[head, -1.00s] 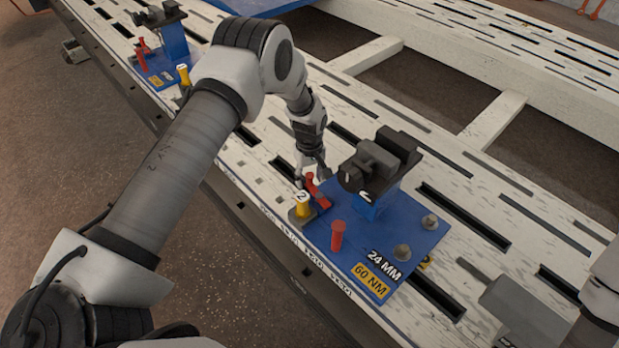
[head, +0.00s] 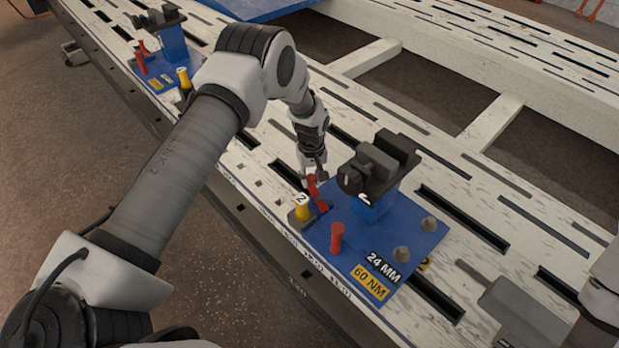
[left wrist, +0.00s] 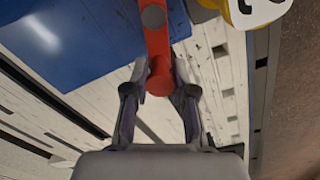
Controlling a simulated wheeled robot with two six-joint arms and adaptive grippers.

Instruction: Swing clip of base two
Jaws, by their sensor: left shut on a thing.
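My left gripper (head: 313,178) reaches down to the clip from behind. In the left wrist view the two fingers (left wrist: 160,98) are closed around the end of the red clip arm (left wrist: 156,42). The yellow post (left wrist: 250,10) shows at the top right there. My right gripper's fingers are not visible; only part of my right arm shows at the right edge.
A dark clamp block (head: 380,165) on a blue stand rises right beside my left gripper. A red peg (head: 337,237) and two grey bolts stand on the plate. A similar blue base (head: 165,72) is farther along the bench (head: 500,205).

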